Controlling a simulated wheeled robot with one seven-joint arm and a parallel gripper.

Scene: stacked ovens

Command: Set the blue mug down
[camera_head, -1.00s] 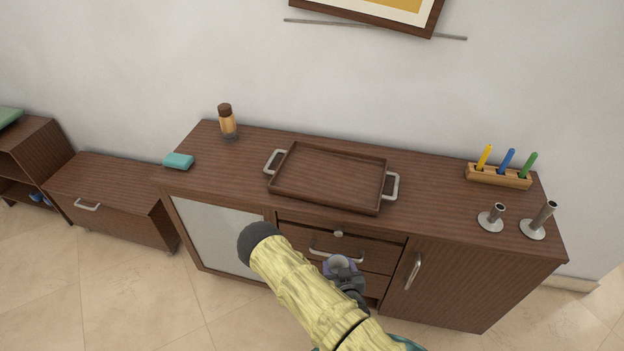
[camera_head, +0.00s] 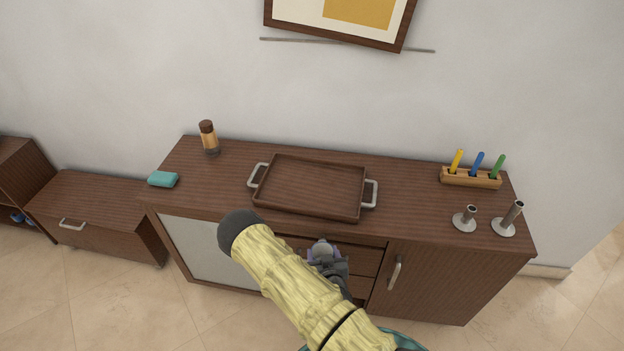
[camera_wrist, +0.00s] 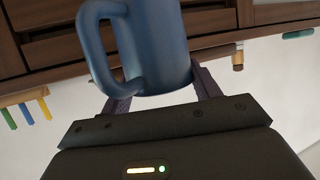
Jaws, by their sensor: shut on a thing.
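The blue mug (camera_wrist: 154,45) fills the upper middle of the wrist view, with its handle on the left. My gripper (camera_wrist: 160,88) is shut on the mug, one finger on each side of it. In the head view my gripper (camera_head: 324,252) is in front of the sideboard's drawers, nearer to me than the brown tray. There my arm and gripper hide most of the mug.
The sideboard top (camera_head: 410,195) holds a rimmed brown tray (camera_head: 312,185), which looks empty. A brown-capped bottle (camera_head: 209,138) and teal block (camera_head: 163,179) are left; a pen holder (camera_head: 470,178) and two metal holders (camera_head: 465,220) are right. Bare top lies between.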

